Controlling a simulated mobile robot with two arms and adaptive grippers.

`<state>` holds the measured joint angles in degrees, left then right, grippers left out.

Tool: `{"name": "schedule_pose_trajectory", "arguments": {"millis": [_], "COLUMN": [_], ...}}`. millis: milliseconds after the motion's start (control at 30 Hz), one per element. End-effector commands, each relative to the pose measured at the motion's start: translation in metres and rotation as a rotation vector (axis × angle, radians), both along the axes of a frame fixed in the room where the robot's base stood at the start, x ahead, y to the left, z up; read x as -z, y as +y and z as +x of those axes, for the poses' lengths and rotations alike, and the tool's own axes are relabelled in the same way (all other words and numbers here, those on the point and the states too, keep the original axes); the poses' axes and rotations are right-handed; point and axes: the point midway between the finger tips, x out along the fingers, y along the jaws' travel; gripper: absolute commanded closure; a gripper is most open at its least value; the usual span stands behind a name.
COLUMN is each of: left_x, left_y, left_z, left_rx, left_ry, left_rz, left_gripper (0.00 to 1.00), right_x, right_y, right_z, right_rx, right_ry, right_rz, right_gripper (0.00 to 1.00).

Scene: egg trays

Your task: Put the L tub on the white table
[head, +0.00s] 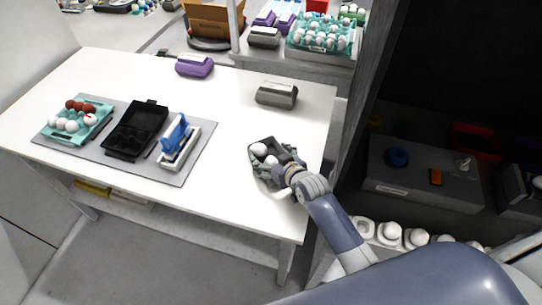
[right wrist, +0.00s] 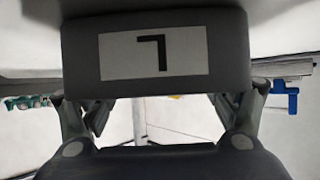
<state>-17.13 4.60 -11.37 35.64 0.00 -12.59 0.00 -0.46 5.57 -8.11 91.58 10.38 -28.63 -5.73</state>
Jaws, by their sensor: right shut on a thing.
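The L tub is a dark grey open container (head: 257,173) with white eggs (head: 260,150) in it, at the right end of the white table (head: 235,120) in the head view. In the right wrist view the dark tub (right wrist: 225,45) fills the upper middle, its white label with a black L upside down. My right gripper (head: 285,173) is shut on the near right side of the tub. I cannot tell whether the tub touches the tabletop. My left gripper is not in view.
A closed grey carton (head: 276,95) and a purple carton (head: 195,66) stand farther back on the table. A grey mat (head: 198,153) at left holds a teal egg tray (head: 60,135), an open black carton (head: 125,143) and a blue-and-white device (head: 176,140). The table's middle is clear.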

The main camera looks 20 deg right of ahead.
Motion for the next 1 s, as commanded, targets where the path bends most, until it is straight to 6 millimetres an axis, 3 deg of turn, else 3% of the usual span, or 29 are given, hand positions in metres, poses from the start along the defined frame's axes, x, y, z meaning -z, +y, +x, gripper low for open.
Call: {"name": "schedule_pose_trajectory", "arguments": {"millis": [267,300,367,833,1000], "left_x": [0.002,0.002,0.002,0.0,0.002], "left_y": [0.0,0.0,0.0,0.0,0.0], "left_z": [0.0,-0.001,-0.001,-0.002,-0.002], "left_rx": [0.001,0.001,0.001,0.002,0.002], "left_ry": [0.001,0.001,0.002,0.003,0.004], "left_rz": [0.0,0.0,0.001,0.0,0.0], "left_gripper": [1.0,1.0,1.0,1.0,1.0], "right_x": [0.002,0.002,0.002,-0.001,-0.007], "right_y": [0.0,0.0,0.0,0.0,-0.003], "right_z": [0.001,0.0,0.0,0.0,-0.013], "right_rx": [0.0,0.0,0.0,0.0,0.0], "right_ry": [-0.003,-0.001,-0.001,0.0,0.0], "right_rz": [0.001,0.001,0.001,0.001,0.001], "right_gripper": [0.44,0.1,0.0,0.0,0.0]}}
